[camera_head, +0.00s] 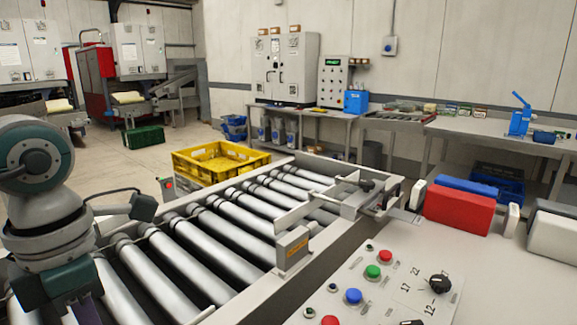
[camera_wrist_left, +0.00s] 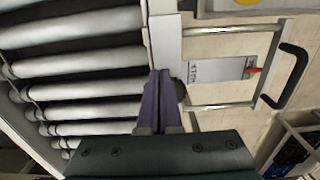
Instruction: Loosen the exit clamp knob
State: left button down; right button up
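My left gripper (camera_wrist_left: 160,78) has purple fingers and shows in the left wrist view. The fingers lie close together with no gap that I can see and nothing visible between them. A dark rounded knob (camera_wrist_left: 181,93) sits just right of the fingers, partly hidden by them; I cannot tell whether they touch it. Next to it is a pale plate with a scale and a red pointer (camera_wrist_left: 253,71), between two metal rods. In the head view a black knob (camera_head: 366,185) stands on the clamp bracket at the conveyor's far end. My right gripper is out of view.
The roller conveyor (camera_head: 232,232) fills the middle, with a yellow crate (camera_head: 215,163) beyond it. A control panel with coloured buttons (camera_head: 372,271) is at lower right, behind which are red (camera_head: 459,207) and blue blocks. A black handle (camera_wrist_left: 289,75) stands right of the plate.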

pick_arm(q)
jog(key=shift+a+f, duration=0.1)
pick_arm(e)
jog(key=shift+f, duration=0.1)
pick_arm(q)
jog(key=shift+w+b, duration=0.2)
jog(key=shift+b, duration=0.3)
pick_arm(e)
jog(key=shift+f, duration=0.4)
pick_arm(q)
jog(key=shift+w, duration=0.1)
pick_arm(e)
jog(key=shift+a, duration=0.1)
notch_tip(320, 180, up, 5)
jog(key=p, duration=0.5)
pick_arm(q)
notch_tip(320, 180, up, 6)
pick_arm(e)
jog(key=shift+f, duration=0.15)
